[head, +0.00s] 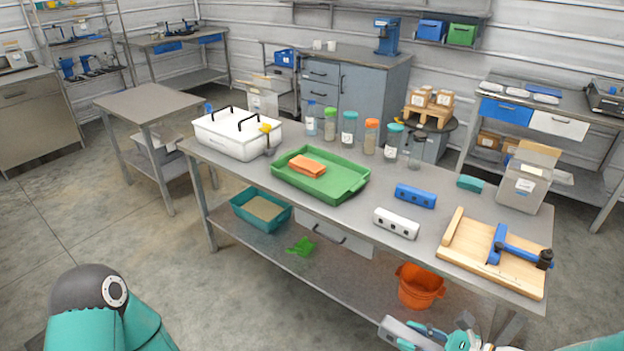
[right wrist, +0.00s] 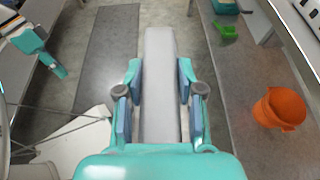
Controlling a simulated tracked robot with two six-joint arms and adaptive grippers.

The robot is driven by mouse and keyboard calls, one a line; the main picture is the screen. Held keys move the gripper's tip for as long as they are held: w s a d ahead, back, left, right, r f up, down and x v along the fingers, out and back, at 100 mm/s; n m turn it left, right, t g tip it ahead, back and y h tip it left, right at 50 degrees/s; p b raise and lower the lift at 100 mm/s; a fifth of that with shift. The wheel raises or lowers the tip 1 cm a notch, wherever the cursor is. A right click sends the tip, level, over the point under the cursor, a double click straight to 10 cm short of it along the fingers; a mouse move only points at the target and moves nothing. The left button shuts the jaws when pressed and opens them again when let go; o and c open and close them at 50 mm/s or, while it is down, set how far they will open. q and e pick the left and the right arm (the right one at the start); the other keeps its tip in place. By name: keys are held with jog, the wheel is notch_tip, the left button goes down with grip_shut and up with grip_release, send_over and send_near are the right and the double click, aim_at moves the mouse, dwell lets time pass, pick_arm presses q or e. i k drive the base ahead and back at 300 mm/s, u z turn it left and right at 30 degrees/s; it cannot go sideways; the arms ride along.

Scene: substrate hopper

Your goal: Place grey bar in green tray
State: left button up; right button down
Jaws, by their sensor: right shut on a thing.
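The grey bar (right wrist: 160,85) is held lengthwise between the fingers of my right gripper (right wrist: 160,92), which is shut on it. In the head view, the bar (head: 406,336) and my right gripper (head: 432,338) show at the bottom edge, in front of the table and away from the tray. The green tray (head: 338,184) lies on the table with an orange block (head: 306,166) in its left part; the rest of its floor is bare. A teal part of mine, seemingly the left gripper, shows small at upper left in the right wrist view; its jaws are unclear.
A white bin (head: 232,150) stands left of the tray, with several jars behind it. Blue (head: 415,195) and white (head: 396,223) bars lie right of it, near a wooden board (head: 480,260). An orange bucket (head: 418,288) stands on the lower shelf.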

aim_at(338, 183)
jog(key=z, duration=1.15)
jog(key=i, duration=0.1)
jog(key=u, duration=2.65)
jog(key=i, duration=1.85)
jog(key=u, duration=0.1)
jog(key=i, duration=0.8)
jog(key=u, duration=1.65)
jog(key=i, duration=0.15)
jog(key=z, duration=3.85)
